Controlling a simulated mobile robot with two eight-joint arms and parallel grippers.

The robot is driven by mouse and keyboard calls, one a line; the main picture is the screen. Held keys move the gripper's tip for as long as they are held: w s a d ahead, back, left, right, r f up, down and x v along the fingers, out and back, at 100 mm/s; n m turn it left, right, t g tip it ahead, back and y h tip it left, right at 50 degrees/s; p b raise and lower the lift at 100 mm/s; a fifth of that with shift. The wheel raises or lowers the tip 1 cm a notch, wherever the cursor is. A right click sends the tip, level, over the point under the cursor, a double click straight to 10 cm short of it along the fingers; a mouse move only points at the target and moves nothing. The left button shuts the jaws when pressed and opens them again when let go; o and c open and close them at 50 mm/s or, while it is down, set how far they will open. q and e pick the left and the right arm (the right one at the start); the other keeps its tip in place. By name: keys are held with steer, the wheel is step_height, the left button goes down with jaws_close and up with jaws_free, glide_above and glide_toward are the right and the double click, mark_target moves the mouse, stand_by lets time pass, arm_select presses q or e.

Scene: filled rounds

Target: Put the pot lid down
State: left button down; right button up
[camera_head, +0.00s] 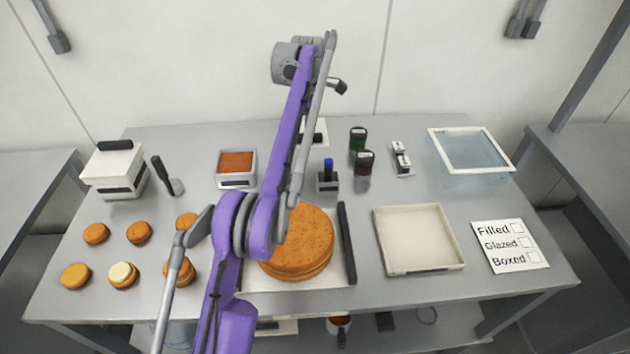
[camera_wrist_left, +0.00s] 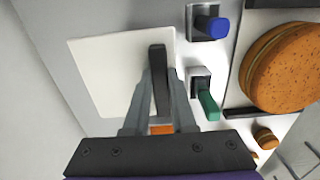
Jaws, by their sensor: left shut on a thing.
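In the left wrist view my left gripper (camera_wrist_left: 158,80) is shut on the black handle of a white square lid (camera_wrist_left: 105,65). In the head view my purple left arm crosses the middle, and its fingers are hidden behind it. A small white and black part of the lid (camera_head: 319,128) shows past the arm, at the back of the table. I cannot tell whether the lid touches the table. An open pot with orange-brown filling (camera_head: 236,165) stands left of the arm. My right gripper is not in view.
A large round cake (camera_head: 305,245) lies in front, partly behind my arm. A blue-handled tool in a holder (camera_head: 328,176), dark jars (camera_head: 364,163), a pale tray (camera_head: 418,240) and a card (camera_head: 510,247) stand rightward. Several small rounds (camera_head: 96,233) and a white box (camera_head: 115,168) are left.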

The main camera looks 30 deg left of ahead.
mark_target(309, 147)
arm_select(q)
step_height(309, 147, down, 5)
steer(key=shift+s+d+f+b, duration=0.1)
steer(key=shift+s+b, duration=0.05)
steer(key=shift+b, duration=0.85)
steer(key=shift+f+b, duration=0.5)
steer(key=shift+f, duration=1.55)
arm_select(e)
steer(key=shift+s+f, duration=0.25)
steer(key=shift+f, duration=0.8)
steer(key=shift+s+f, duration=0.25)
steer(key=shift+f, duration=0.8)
arm_select(q)
steer(key=shift+f, duration=0.15)
steer(key=c, duration=0.7)
jaws_free()
steer(key=shift+c, duration=0.2)
step_height(309, 147, up, 12)
steer(key=p, duration=0.4)
steer(key=shift+p, duration=0.4)
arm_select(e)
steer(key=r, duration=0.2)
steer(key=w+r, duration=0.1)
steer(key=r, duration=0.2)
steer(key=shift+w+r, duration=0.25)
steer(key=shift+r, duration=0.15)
